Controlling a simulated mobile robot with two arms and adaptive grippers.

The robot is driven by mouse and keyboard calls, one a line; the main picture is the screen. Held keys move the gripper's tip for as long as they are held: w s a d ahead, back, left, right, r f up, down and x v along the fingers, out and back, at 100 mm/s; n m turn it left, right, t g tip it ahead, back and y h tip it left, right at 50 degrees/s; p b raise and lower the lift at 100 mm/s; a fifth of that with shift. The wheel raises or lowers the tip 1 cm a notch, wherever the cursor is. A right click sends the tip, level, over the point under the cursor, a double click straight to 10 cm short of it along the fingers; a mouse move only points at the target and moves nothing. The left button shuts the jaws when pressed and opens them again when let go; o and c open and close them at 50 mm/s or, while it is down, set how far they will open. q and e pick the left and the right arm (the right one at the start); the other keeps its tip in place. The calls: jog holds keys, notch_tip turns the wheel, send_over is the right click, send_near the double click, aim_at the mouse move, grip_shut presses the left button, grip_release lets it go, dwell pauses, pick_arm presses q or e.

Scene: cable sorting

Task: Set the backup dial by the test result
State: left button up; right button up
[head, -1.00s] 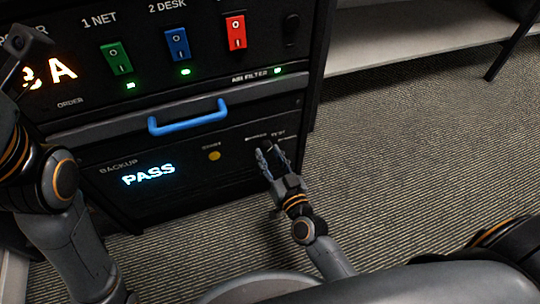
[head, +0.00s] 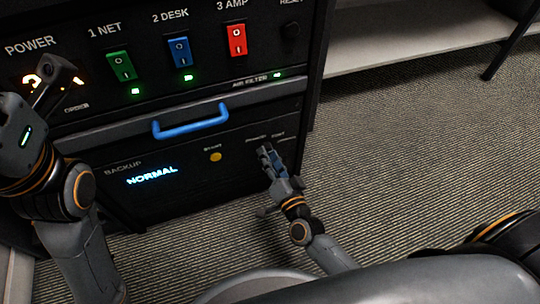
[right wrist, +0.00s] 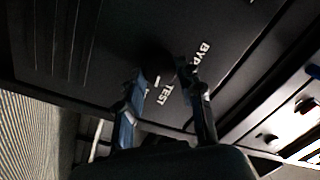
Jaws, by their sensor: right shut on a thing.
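The lower panel's BACKUP display (head: 152,176) reads NORMAL in pale blue letters. My right gripper (head: 266,150) is at the right of this panel, shut on the backup dial. The dark dial (right wrist: 158,58) shows dimly between the fingertips (right wrist: 160,75) in the right wrist view. The dial's pointer direction is unclear. My left gripper (head: 55,75) is in front of the upper panel at left, partly covering the glowing order display; its jaw state is unclear.
A yellow START button (head: 215,157) sits between the display and the dial. A blue handle (head: 190,128) spans above it. Green (head: 120,66), blue (head: 179,52) and red (head: 237,40) switches line the upper panel. Carpet (head: 400,160) is clear at right.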

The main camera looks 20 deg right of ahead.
jog(key=shift+m, duration=0.9)
jog(key=o, duration=1.2)
notch_tip(320, 180, up, 10)
